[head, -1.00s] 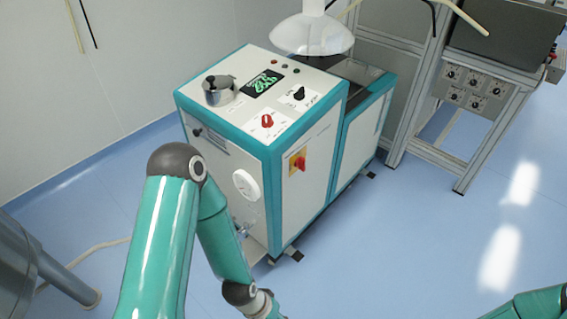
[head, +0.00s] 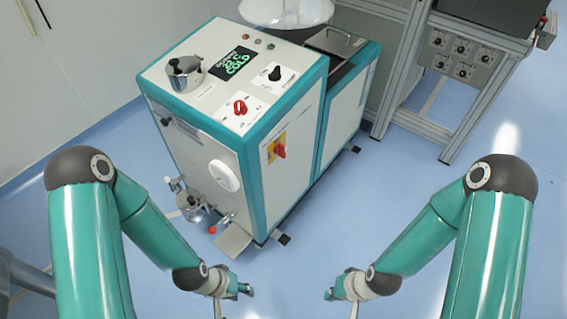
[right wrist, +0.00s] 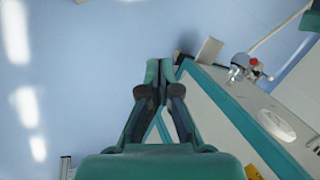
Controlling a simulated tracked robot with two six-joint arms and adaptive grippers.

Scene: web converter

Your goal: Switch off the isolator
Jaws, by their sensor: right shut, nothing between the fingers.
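The isolator, a red rotary handle on a yellow plate (head: 277,149), is on the side panel of the white and teal machine (head: 225,120). Its handle looks roughly upright; its marking is too small to read.
The machine's top carries a metal pot (head: 186,75), a lit display (head: 232,65), a red knob (head: 240,107) and a black knob (head: 274,74). A round white dial (head: 224,175) and a valve (head: 192,205) are on its front. A frame bench (head: 445,100) stands behind right. Blue floor is clear at right.

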